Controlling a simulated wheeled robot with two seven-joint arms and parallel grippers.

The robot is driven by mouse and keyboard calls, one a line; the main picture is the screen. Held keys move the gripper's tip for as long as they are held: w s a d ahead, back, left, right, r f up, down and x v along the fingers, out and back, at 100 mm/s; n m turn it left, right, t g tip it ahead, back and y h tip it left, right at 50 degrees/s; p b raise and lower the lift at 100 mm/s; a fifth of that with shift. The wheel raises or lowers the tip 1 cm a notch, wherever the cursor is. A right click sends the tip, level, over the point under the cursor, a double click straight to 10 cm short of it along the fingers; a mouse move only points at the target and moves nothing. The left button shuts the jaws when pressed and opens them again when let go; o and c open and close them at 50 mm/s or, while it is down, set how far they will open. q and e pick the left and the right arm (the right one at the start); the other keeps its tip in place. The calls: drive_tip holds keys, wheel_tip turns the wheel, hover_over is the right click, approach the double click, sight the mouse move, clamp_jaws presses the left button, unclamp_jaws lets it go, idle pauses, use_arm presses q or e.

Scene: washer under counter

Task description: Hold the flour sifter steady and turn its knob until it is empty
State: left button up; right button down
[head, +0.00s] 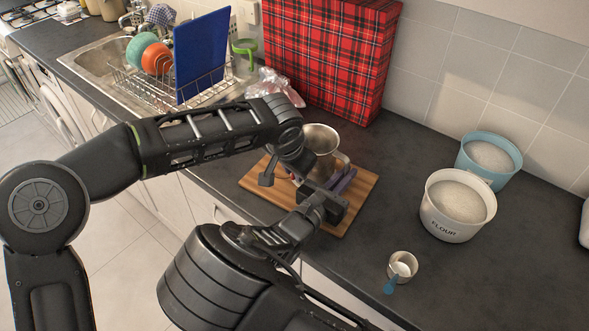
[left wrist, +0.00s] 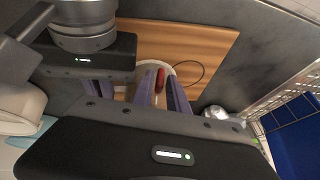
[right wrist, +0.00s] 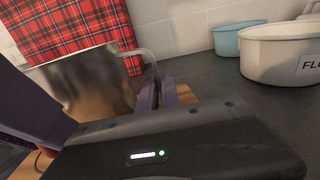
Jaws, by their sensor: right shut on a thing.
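The metal flour sifter (head: 320,143) is upright over a wooden board (head: 362,205) on the counter. My right gripper (head: 340,184) is shut on its handle, which shows in the right wrist view (right wrist: 150,60) beside the sifter's body (right wrist: 85,80). My left gripper (left wrist: 160,92) is at the sifter's near side, its purple fingers apart with the red knob (left wrist: 160,77) between them. I cannot tell if they touch the knob. My arms hide the sifter's lower part in the head view. What is inside the sifter cannot be made out.
A white flour tub (head: 455,228) and a blue tub (head: 470,165), both holding white powder, stand to the right. A measuring cup (head: 403,263) stands nearer. A red plaid box (head: 330,55) stands behind. A dish rack and sink are at the left.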

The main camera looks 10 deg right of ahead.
use_arm(q)
clamp_jaws()
idle(0.4)
drive_tip(key=shift+s+d+t+y, duration=0.1)
drive_tip(key=shift+t+y, duration=0.4)
drive_tip(key=shift+t, duration=0.1)
unclamp_jaws()
